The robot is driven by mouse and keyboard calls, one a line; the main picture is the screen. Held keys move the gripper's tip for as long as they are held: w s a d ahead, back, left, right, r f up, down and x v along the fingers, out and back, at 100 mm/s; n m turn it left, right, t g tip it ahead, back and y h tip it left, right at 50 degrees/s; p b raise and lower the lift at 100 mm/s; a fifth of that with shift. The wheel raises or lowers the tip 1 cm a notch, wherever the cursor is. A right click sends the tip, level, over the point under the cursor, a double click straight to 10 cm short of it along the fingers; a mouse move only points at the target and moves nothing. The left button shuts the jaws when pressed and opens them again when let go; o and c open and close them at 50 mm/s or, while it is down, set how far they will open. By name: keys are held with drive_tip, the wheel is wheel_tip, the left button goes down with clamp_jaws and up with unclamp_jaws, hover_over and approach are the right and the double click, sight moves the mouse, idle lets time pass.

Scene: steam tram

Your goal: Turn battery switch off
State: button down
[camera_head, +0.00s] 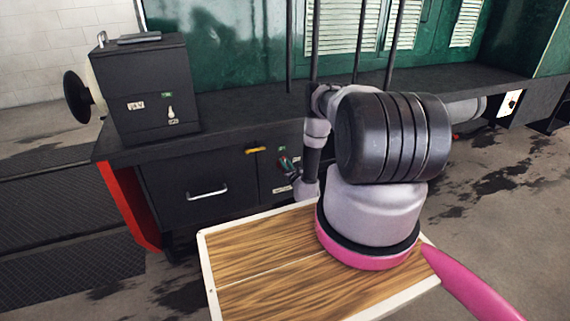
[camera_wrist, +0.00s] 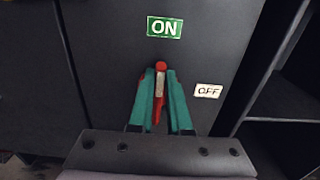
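The battery switch has a red lever with a silver middle (camera_wrist: 160,84). It stands nearly upright on a dark panel, its red tip pointing up toward the green ON label (camera_wrist: 165,27). The white OFF label (camera_wrist: 208,91) is to the right of the lever. My gripper (camera_wrist: 161,80) has its teal fingers on either side of the lever, close against it, and appears shut on it. In the head view my gripper (camera_head: 289,163) is at the front of the dark cabinet, and my arm hides part of the panel.
A black box (camera_head: 145,90) with a small lever stands on the dark counter (camera_head: 235,110) at left. A drawer with a handle (camera_head: 207,193) is left of the switch. Dark open shelving (camera_wrist: 285,100) lies right of the panel. Floor is open at right.

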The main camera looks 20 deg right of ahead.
drive_tip(key=shift+d+f+m, duration=0.45)
drive_tip(key=shift+m, duration=2.5)
drive_tip(key=shift+d+f+m, duration=0.4)
drive_tip(key=shift+m, duration=2.6)
drive_tip(key=shift+d+f+m, duration=0.45)
drive_tip(key=shift+m, duration=2.5)
drive_tip(key=c, duration=0.9)
unclamp_jaws()
drive_tip(key=shift+o, duration=0.2)
drive_tip(key=shift+s, duration=0.1)
drive_tip(key=s, duration=1)
drive_tip(key=shift+s, duration=0.35)
